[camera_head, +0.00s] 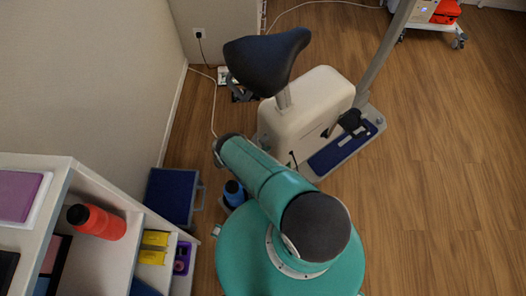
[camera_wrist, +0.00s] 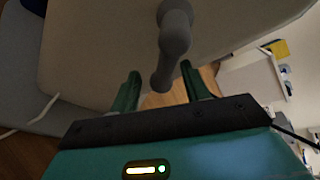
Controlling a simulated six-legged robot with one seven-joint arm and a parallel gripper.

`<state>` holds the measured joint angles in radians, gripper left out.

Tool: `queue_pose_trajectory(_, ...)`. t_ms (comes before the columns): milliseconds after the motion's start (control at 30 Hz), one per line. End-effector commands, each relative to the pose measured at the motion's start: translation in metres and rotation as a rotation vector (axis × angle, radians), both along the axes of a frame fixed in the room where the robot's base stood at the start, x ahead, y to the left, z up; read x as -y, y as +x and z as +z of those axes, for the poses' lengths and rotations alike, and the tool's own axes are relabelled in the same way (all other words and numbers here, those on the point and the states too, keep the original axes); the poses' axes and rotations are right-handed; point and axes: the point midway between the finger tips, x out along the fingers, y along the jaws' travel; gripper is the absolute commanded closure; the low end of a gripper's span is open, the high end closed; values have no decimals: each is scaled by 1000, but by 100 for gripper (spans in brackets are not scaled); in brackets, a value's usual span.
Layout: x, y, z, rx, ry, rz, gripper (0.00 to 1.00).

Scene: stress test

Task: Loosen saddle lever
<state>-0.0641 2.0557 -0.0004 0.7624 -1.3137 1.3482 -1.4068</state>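The exercise bike has a black saddle (camera_head: 268,62) on a short post above its off-white body (camera_head: 318,100). In the wrist view a dark grey lever (camera_wrist: 174,38) with a bent, rounded end hangs in front of a large off-white surface. I take it for the saddle lever; I cannot make it out in the head view. My gripper (camera_wrist: 160,73) is open, with its two green fingers apart on either side of the lever's lower end. I cannot tell whether either finger touches it. In the head view my arm hides the gripper.
A shelf unit (camera_head: 66,178) with a red bottle (camera_head: 97,222) stands at the lower left. A blue case (camera_head: 171,196) stands on the floor by the wall. A cable (camera_head: 213,112) runs along the floor left of the bike. The wooden floor at right is clear.

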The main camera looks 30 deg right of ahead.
Motion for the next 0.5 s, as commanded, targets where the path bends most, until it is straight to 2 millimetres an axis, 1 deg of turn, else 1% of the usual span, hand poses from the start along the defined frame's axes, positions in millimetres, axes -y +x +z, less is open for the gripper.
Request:
queue_pose_trajectory(333, -3, -4, -1, -6, 2, -5, 53)
queue_pose_trajectory(433, -12, -3, 1, -6, 1, -3, 53)
queue_pose_trajectory(500, -23, -2, 4, -7, 0, -2, 53)
